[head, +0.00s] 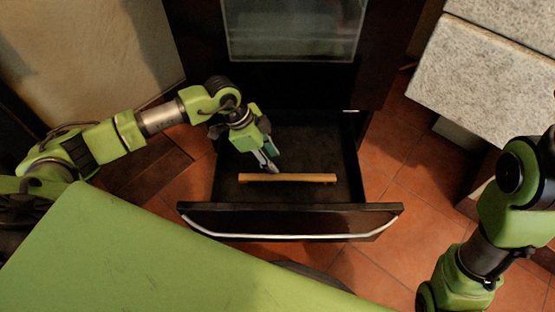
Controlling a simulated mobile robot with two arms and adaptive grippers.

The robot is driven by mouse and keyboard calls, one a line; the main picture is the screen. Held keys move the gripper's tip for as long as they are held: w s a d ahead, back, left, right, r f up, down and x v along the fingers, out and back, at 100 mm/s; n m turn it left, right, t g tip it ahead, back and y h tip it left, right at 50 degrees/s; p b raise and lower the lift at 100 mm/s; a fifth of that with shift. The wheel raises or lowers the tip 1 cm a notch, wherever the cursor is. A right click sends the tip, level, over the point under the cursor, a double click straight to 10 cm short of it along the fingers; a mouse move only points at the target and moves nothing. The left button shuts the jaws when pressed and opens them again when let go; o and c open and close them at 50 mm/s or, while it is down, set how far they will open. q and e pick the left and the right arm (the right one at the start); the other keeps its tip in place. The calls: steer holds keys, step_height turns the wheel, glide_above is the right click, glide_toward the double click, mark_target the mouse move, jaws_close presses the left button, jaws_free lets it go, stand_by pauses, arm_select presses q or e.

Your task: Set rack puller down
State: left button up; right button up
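The rack puller (287,178) is a straight, light wooden bar. It lies crosswise in or just above the open dark drawer (340,160), close behind the drawer's front panel. My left gripper (270,165) reaches down into the drawer from the left, with its fingertips at the far side of the bar, left of its middle. The fingers are small here and overlap, so I cannot tell whether they touch the bar or how far apart they are. My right arm is at the right edge, and its gripper is out of view.
The drawer front (290,220) has a curved pale handle. The drawer is pulled out below a dark oven with a glass door (295,30). A speckled stone counter (485,75) is at the upper right. Terracotta floor tiles (395,165) are clear to the drawer's right.

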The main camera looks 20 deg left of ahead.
arm_select(q)
steer(key=shift+p+v, duration=0.3)
steer(key=shift+v, duration=0.75)
